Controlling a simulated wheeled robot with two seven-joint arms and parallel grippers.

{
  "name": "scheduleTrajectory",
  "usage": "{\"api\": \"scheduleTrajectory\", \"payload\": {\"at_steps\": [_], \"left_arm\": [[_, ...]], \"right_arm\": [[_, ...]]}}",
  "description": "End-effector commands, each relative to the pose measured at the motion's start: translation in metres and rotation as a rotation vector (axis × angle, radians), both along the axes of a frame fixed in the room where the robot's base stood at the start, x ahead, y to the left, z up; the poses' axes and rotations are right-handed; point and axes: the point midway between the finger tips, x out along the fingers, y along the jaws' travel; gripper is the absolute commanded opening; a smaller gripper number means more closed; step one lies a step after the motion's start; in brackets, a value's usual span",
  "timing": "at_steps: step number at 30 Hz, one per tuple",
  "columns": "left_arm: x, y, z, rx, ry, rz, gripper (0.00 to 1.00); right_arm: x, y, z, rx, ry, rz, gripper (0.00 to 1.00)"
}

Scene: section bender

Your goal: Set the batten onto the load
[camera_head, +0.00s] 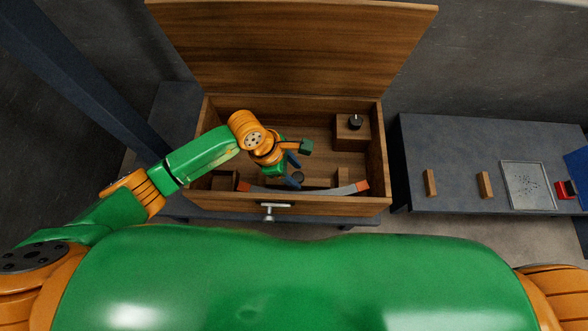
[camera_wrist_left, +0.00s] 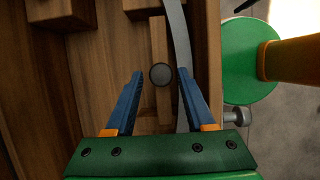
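The pictures do not make clear which pieces are the batten and the load. Two small wooden bars, a left one (camera_head: 430,183) and a right one (camera_head: 485,185), stand on the bench at the right. A curved grey strip (camera_head: 315,191) with orange-red ends lies along the front inside the wooden chest; it also shows in the left wrist view (camera_wrist_left: 180,45). My left gripper (camera_head: 295,171) is inside the chest, its blue fingers apart. In the left wrist view, a round dark disc (camera_wrist_left: 161,75) over a wooden bar (camera_wrist_left: 159,40) shows between the fingers, apart from them. My right gripper is not visible.
The chest (camera_head: 391,165) has its lid (camera_head: 290,45) raised. A wooden block with a black knob (camera_head: 355,123) sits at its back right. A metal handle (camera_head: 269,211) sticks out in front. The grey bench (camera_head: 450,150) also holds a speckled tray (camera_head: 525,185) and a red item (camera_head: 566,190).

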Motion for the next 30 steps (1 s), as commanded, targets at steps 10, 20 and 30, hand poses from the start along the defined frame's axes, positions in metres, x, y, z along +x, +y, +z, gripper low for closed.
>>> {"api": "scheduleTrajectory", "payload": {"at_steps": [10, 20, 30], "left_arm": [[0.0, 0.001, 0.003, 0.001, 0.0, -0.001, 0.69], [0.001, 0.025, 0.06, 0.002, -0.003, -0.001, 0.69], [0.0, 0.027, 0.065, 0.001, 0.001, -0.001, 0.69]], "right_arm": [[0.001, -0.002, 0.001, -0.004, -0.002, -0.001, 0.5], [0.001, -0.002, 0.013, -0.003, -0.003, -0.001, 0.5], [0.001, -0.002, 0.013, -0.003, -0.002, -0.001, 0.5]]}}
